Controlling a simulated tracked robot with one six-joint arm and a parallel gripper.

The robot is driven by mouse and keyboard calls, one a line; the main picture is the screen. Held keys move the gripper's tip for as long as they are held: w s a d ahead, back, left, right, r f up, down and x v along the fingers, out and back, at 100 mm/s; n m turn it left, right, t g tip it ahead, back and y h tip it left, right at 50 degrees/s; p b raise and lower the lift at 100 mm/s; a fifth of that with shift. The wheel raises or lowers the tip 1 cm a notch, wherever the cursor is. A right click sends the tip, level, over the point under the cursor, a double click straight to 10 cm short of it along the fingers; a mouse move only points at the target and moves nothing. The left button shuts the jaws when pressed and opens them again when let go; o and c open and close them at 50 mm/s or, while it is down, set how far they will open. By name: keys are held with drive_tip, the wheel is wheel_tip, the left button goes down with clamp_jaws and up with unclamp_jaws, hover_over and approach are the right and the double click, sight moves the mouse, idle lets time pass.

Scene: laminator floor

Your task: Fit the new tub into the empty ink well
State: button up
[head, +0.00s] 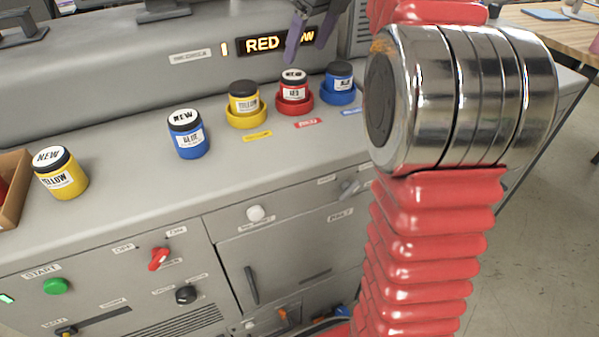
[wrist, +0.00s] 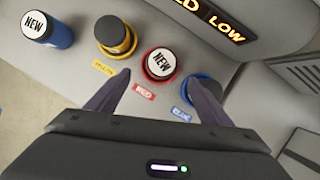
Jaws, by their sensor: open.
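A red tub (head: 292,86) with a white NEW lid stands upright inside the red well (head: 295,106). In the wrist view the tub's NEW lid (wrist: 160,63) shows within the red ring, just beyond my fingertips. My gripper (head: 304,48) is open and empty, its two fingers apart above and behind the tub in the head view. It also shows in the wrist view (wrist: 158,77). The yellow well (head: 247,119) and blue well (head: 339,97) each hold a black-lidded tub. No well in view is empty. Whether the red tub is fully seated is hard to tell.
A blue NEW tub (head: 188,138) and a yellow NEW tub (head: 61,176) stand loose on the grey machine top. A cardboard box (head: 12,188) is at the left edge. A lit display (head: 264,44) reads RED and LOW behind the wells.

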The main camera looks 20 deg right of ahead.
drive_tip(key=s+a+f+n+h, duration=0.1)
drive_tip(key=s+a+f+n, duration=0.1)
drive_tip(key=s+a+n, duration=0.45)
drive_tip(key=s+a+f+n, duration=0.3)
drive_tip(key=s+a+n, duration=0.1)
drive_tip(key=s+n, duration=0.45)
drive_tip(key=s+a+f+n, duration=0.2)
drive_tip(key=s+f+n, duration=0.4)
drive_tip(key=s+n, duration=0.1)
drive_tip(key=s+a+f+n+t, duration=0.1)
drive_tip(key=s+a+f+n, duration=0.1)
drive_tip(key=s+f+n, duration=0.5)
drive_tip(key=shift+s+a+n+t+h, duration=0.3)
drive_tip(key=shift+a+n, duration=0.1)
drive_tip(key=shift+n, duration=0.7)
drive_tip(key=shift+c, duration=0.4)
